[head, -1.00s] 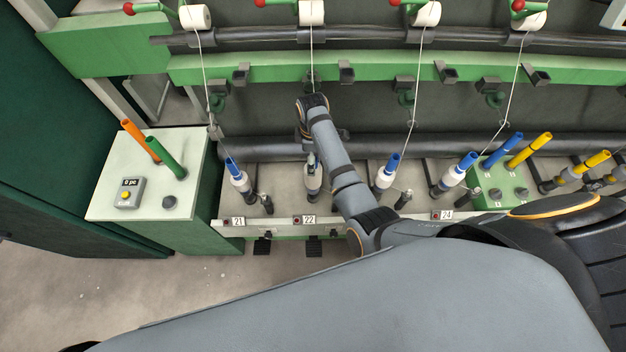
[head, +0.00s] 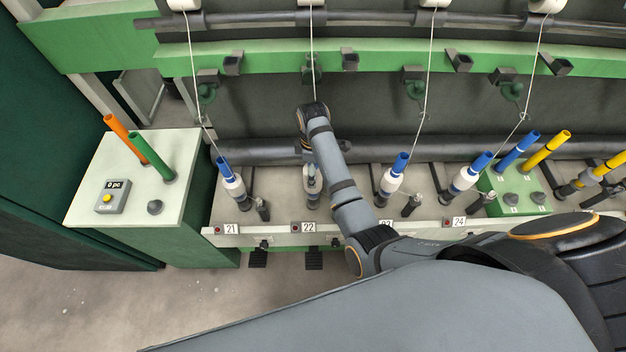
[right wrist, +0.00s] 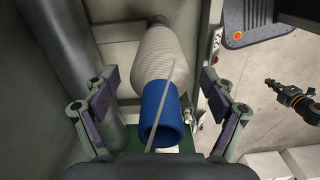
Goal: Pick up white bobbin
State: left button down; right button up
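The white bobbin, a ribbed white yarn package (right wrist: 166,58) on a blue tube (right wrist: 162,115), fills the middle of the right wrist view. In the head view it is the bobbin at position 22 (head: 313,182), partly covered by my right arm. My right gripper (right wrist: 160,82) is open, with one finger on each side of the bobbin and visible gaps to both. A thin thread crosses the blue tube. In the head view the right gripper is mostly hidden under its own wrist.
Similar white bobbins on blue tubes stand at position 21 (head: 232,182) and to the right, including position 24 (head: 466,179). Threads run up from them. A dark horizontal bar (head: 255,152) lies behind. A pale cabinet (head: 125,190) with orange and green tubes stands left.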

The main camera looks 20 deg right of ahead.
grip_shut()
dwell(0.3)
jog(key=shift+r, duration=0.1)
